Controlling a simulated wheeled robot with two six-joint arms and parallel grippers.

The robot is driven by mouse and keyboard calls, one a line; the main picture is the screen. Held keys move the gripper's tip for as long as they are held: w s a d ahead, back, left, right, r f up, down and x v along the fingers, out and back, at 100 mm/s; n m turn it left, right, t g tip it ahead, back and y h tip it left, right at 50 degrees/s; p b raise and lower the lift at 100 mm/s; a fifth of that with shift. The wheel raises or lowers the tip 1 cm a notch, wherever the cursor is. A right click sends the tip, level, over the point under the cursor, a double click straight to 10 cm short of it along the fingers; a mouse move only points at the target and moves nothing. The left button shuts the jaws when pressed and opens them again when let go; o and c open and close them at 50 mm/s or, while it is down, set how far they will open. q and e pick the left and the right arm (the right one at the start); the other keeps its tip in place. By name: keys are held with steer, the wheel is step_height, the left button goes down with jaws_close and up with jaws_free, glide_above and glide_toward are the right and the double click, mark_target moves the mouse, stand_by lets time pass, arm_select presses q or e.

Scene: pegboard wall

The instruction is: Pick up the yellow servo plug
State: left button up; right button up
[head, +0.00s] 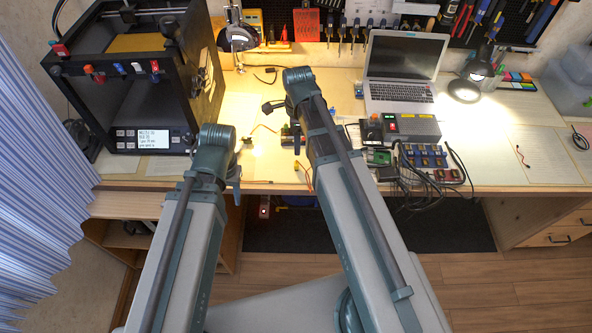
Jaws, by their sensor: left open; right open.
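A thin yellow-orange lead (306,177) lies at the desk's front edge, just left of my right forearm. A second orange lead (263,127) lies further back, between my two arms. Both are too small to tell which ends in the yellow servo plug. My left gripper (236,172) is open above the desk's front edge, left of both leads, and looks empty. My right gripper (272,107) is open, over the desk behind the second lead, and also looks empty. My arms cover parts of the desk.
A black 3D printer (130,75) stands at the left. A laptop (403,70), a grey power box (410,128) and a cluster of dark cables and modules (425,160) are right of my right arm. A lit lamp (470,85) stands at the right. Tools hang behind.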

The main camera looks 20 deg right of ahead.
steer(key=b, duration=0.5)
glide_above(297, 164)
step_height(297, 164, down, 6)
steer(key=shift+s+f, duration=0.1)
steer(key=shift+f, duration=0.05)
steer(key=f+b, duration=0.5)
steer(key=shift+w+f, duration=0.15)
steer(key=shift+w, duration=0.1)
steer(key=shift+c, duration=0.2)
jaws_close()
